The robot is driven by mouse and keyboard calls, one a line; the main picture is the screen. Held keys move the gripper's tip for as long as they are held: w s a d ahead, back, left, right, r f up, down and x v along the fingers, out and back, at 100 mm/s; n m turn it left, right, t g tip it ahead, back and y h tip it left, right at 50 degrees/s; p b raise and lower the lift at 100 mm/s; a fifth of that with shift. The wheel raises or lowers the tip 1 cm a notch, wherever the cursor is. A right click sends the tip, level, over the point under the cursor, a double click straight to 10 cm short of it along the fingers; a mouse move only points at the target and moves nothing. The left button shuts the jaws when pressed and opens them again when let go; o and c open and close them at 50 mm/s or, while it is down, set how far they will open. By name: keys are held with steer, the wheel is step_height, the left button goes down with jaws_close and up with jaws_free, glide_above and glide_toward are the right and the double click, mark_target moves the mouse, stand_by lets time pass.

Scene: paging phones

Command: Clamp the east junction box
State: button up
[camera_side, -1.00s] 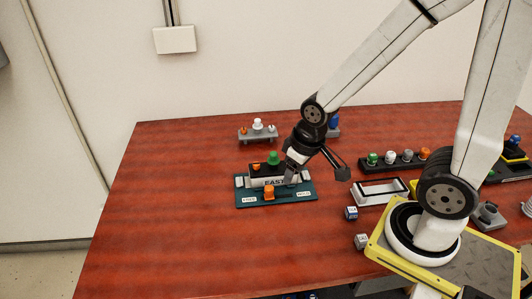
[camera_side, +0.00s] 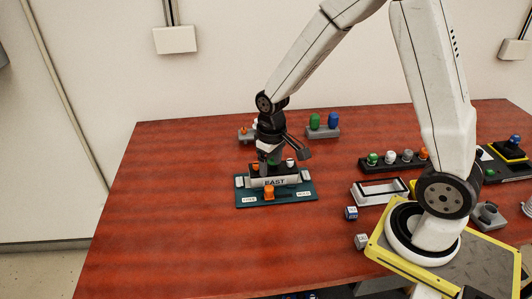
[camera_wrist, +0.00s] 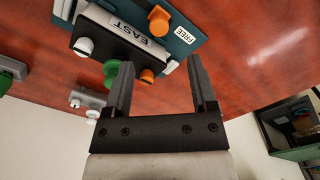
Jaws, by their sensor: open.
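The east junction box (camera_side: 262,183), a white and black box with an EAST label, sits on a teal base plate (camera_side: 244,204). The box also shows upside down in the wrist view (camera_wrist: 113,30). An orange lever (camera_side: 269,193) stands on the plate's front, nearer the left label; the wrist view shows that label as FREE (camera_wrist: 185,36). Orange (camera_wrist: 147,75), green (camera_wrist: 110,70) and white (camera_wrist: 83,47) knobs stand on the box. My gripper (camera_wrist: 158,64) is open and empty. It points down above the box near the green knob; in the side view it (camera_side: 269,158) partly covers that knob.
A grey rack (camera_side: 243,136) is partly hidden behind my arm. Behind to the right are a grey block (camera_side: 322,132) with green and blue pegs and a black strip (camera_side: 397,164) of knobs. An empty frame (camera_side: 378,198) and two cubes lie right. The table's left side is clear.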

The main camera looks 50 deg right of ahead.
mark_target(269, 187)
steer(key=shift+w+d+f, duration=0.1)
steer(key=shift+w+f, duration=0.15)
steer(key=shift+w, duration=0.05)
steer(key=shift+f, duration=0.1)
steer(key=shift+f, duration=3.8)
jaws_close()
